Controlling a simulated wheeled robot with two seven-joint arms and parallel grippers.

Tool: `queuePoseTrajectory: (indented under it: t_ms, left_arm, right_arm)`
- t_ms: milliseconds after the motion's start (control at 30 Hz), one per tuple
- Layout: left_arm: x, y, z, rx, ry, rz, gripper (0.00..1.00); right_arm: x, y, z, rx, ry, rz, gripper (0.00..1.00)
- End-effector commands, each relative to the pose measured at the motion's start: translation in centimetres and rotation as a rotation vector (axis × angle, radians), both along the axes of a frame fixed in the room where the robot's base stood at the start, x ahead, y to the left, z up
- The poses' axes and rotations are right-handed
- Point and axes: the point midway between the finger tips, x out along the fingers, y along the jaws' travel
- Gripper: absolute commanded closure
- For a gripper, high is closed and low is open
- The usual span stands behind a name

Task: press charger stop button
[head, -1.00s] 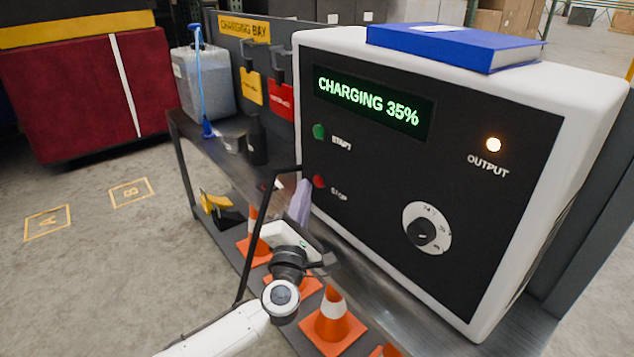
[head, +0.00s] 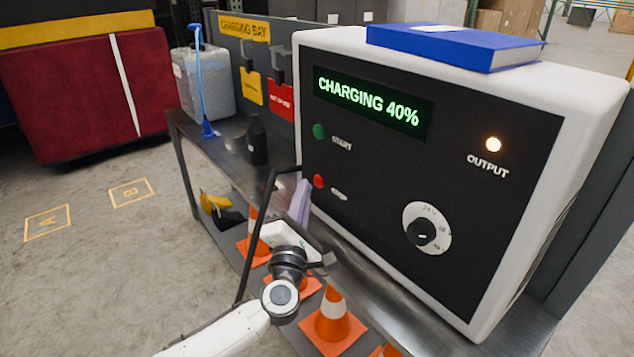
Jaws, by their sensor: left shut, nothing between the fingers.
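The charger (head: 455,95) is a big white box with a black front panel on the bench, at the right. Its green display (head: 370,100) reads CHARGING 40%. The red stop button (head: 318,181) is at the panel's lower left, below the green start button (head: 319,131). My left gripper (head: 300,203) points up in front of the panel's lower left edge, with its pale tip just below and left of the red button. It is shut and holds nothing. I cannot tell whether the tip touches the panel. My right gripper is not in view.
A dial (head: 426,229) and a lit output lamp (head: 494,144) are on the panel. A blue book (head: 455,48) lies on top. A dark bar (head: 257,235) stands beside my gripper. Orange cones (head: 332,320) are under the metal bench (head: 395,285). A clear jug (head: 203,85) and dark bottle (head: 257,142) stand left.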

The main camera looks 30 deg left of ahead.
Motion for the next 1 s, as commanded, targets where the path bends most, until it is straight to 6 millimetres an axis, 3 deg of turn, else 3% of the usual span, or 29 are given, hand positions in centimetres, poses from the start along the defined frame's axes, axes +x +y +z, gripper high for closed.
queuePoseTrajectory:
  t_ms: [1000]
  left_arm:
    - [0.81,-0.33,0.02,0.0,0.0,0.0,1.0]
  right_arm:
    - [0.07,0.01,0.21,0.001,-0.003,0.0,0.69]
